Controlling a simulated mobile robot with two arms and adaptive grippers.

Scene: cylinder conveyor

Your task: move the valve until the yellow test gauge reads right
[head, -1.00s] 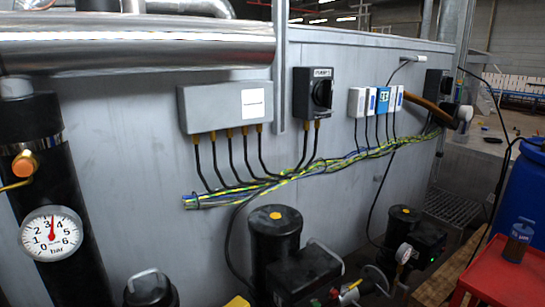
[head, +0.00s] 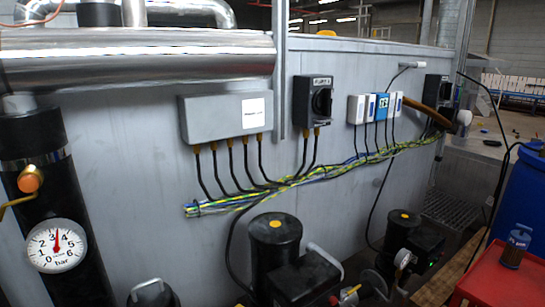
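No gauge that is clearly the yellow test gauge is in view. A round white pressure gauge (head: 73,258) marked in bar is on the black vertical pipe (head: 84,200) at the left. Its red needle points almost straight up, between 3 and 4. An orange-brass fitting (head: 30,180) sits on the same pipe above the gauge; I cannot tell whether it is the valve. A smaller gauge (head: 405,258) is by the pumps at lower right, too small to read. Neither of my grippers is in view.
Black pumps (head: 275,240) with orange-yellow caps stand low in front of the grey metal wall (head: 350,190). A grey junction box (head: 225,118) and a black rotary switch (head: 314,102) are on it, with cables below. A red cart (head: 490,282) and blue barrel (head: 525,195) stand at right.

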